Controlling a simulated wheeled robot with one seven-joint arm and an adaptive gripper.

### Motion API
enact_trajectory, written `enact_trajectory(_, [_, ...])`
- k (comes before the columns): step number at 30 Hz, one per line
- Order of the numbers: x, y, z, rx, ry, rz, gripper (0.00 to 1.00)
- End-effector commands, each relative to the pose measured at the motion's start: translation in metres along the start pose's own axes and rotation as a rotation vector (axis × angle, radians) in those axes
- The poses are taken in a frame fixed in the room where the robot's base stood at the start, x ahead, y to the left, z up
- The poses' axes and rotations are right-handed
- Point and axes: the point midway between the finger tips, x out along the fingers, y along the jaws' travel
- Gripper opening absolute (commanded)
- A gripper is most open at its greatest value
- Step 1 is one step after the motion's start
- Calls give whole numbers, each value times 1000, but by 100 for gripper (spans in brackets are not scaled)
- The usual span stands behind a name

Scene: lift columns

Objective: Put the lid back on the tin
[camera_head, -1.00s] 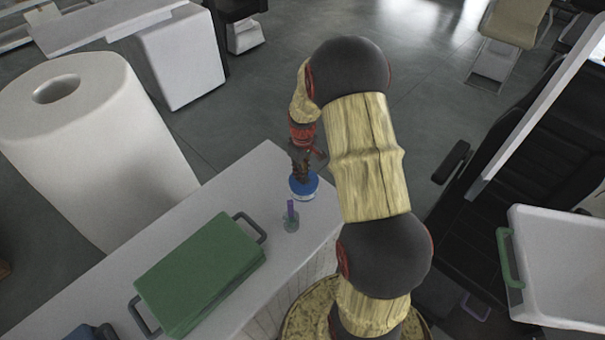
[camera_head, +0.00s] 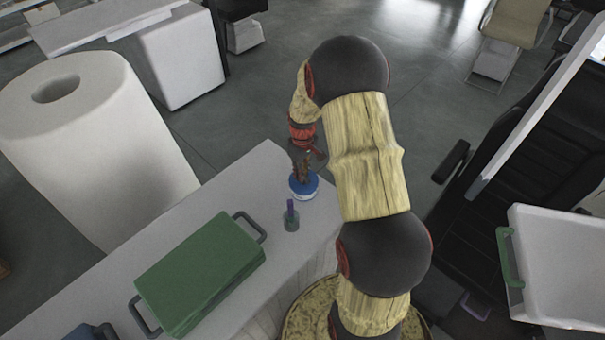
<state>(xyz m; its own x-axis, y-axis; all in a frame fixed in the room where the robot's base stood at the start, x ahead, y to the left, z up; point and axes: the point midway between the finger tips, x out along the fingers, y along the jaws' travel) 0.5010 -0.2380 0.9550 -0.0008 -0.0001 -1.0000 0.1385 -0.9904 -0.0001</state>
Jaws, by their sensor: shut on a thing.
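A blue lid (camera_head: 304,185) lies level over a small white tin (camera_head: 303,198) near the far right end of the counter. The tin's pale side shows just below the lid's front edge. My gripper (camera_head: 302,175) points down from above and is shut on the lid's top. My fingers hide the lid's middle. Whether the lid is fully seated on the tin or a little above it, I cannot tell at this size.
A small grey cup (camera_head: 291,223) with a purple item stands just in front of the tin. A green case (camera_head: 200,272) with dark handles lies on the white counter (camera_head: 110,300) to the left. A big white roll (camera_head: 95,150) rises behind the counter's left part.

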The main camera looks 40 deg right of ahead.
Motion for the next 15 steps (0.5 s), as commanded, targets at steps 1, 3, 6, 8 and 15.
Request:
enact_trajectory(1, [0, 0, 0, 0, 0, 0, 0])
enact_trajectory(3, [0, 0, 0, 0, 0, 0, 13])
enact_trajectory(6, [0, 0, 0, 0, 0, 0, 19])
enact_trajectory(8, [0, 0, 0, 0, 0, 0, 22])
enact_trajectory(15, [0, 0, 0, 0, 0, 0, 34])
